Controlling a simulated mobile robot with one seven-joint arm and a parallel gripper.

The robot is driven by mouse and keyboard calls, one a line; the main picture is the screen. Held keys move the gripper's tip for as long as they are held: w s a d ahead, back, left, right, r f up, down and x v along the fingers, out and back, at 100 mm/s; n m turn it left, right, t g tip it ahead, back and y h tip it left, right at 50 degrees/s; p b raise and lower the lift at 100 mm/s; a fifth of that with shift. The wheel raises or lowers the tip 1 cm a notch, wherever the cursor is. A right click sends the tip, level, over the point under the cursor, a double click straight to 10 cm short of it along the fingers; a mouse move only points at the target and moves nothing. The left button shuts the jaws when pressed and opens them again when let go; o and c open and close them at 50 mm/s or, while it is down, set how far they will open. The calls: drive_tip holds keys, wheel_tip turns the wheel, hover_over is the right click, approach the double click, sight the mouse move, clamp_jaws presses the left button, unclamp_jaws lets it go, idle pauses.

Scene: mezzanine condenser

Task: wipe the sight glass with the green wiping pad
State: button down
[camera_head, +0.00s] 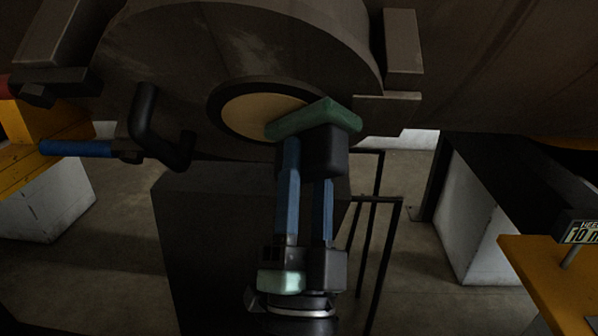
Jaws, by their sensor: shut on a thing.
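The sight glass (254,106) is a round tan disc in a dark ring, set in the large dark drum end at the top middle. The green wiping pad (312,119) overlaps its lower right part in the picture. My gripper (308,160) reaches up from below, its two blue fingers shut on the dark block (325,150) under the pad. The pad is tilted. Whether it touches the glass or is a little in front of it, I cannot tell. The part of the glass behind the pad is hidden.
A bent black pipe handle (158,130) sticks out left of the sight glass. A blue-gripped lever (76,148) lies farther left by a yellow frame. A dark box (215,245) and thin black rails (390,240) stand below. A yellow stand with a sign (580,232) is at the right.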

sight(279, 135)
drive_tip(key=a+p, duration=0.3)
drive_tip(key=shift+a+r, duration=0.1)
drive_tip(key=shift+r, duration=0.05)
drive_tip(key=shift+s+a+f+p, duration=0.1)
drive_tip(key=shift+a+f+p, duration=0.15)
drive_tip(key=shift+a+p, duration=0.25)
drive_tip(key=shift+a+r+y+p, duration=0.2)
drive_tip(key=shift+a+y+p, duration=0.1)
drive_tip(key=shift+a+p, duration=0.65)
drive_tip(key=shift+a+f+p, duration=0.15)
drive_tip(key=shift+a+p, duration=0.6)
drive_tip(key=shift+a, duration=0.4)
drive_tip(key=shift+f, duration=0.1)
drive_tip(key=shift+b+v, duration=1.6)
drive_tip(key=shift+v, duration=1.3)
